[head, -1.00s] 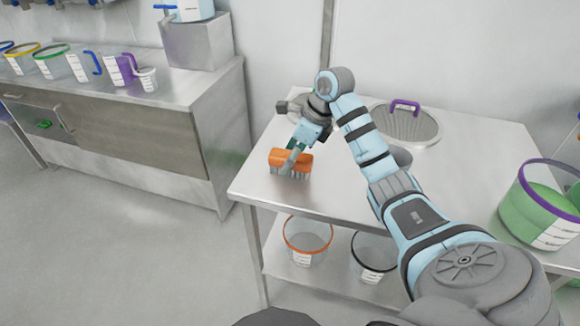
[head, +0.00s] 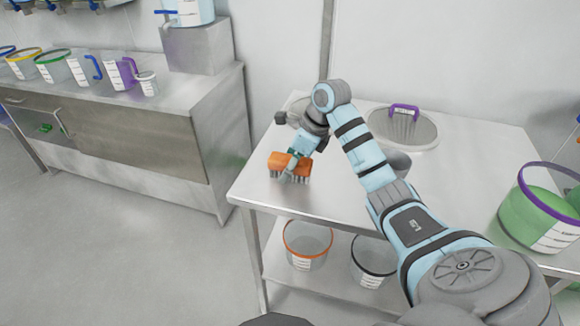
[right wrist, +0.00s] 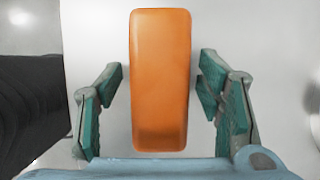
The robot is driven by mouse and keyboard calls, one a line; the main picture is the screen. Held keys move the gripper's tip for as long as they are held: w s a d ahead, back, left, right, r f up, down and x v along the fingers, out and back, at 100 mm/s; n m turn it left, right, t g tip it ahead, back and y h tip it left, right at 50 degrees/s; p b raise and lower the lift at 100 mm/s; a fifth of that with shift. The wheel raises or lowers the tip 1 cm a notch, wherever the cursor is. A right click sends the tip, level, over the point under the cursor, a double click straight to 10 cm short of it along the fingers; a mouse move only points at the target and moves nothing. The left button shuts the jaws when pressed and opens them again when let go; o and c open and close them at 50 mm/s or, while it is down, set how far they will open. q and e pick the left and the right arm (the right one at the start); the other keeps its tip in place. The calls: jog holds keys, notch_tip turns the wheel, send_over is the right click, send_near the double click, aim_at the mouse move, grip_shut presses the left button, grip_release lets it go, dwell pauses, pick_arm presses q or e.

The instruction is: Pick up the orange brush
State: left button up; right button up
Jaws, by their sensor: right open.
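The orange brush (head: 277,161) stands bristles down on the steel table (head: 262,188), near its left end. In the right wrist view the orange brush (right wrist: 160,80) shows from above as an upright orange block. My right gripper (head: 292,168) is at the brush, with its fingers over it in the head view. In the right wrist view my right gripper (right wrist: 162,95) is open, with one green-padded finger on each side of the brush. A gap shows between each finger and the brush. My left gripper is not in view.
A purple-rimmed bucket with green contents (head: 540,215) stands at the table's right. An orange-rimmed bucket (head: 307,243) and a black-rimmed bucket (head: 374,262) stand on the lower shelf.

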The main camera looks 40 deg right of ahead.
aim_at(283, 157)
jog(key=c, duration=1.4)
jog(key=shift+r, duration=0.25)
notch_tip(283, 157, up, 6)
jog(key=shift+w+f+p, duration=0.1)
jog(key=shift+p, duration=0.7)
notch_tip(283, 157, up, 14)
jog(key=p, duration=1.4)
jog(key=o, duration=0.6)
jog(key=shift+c, duration=1.6)
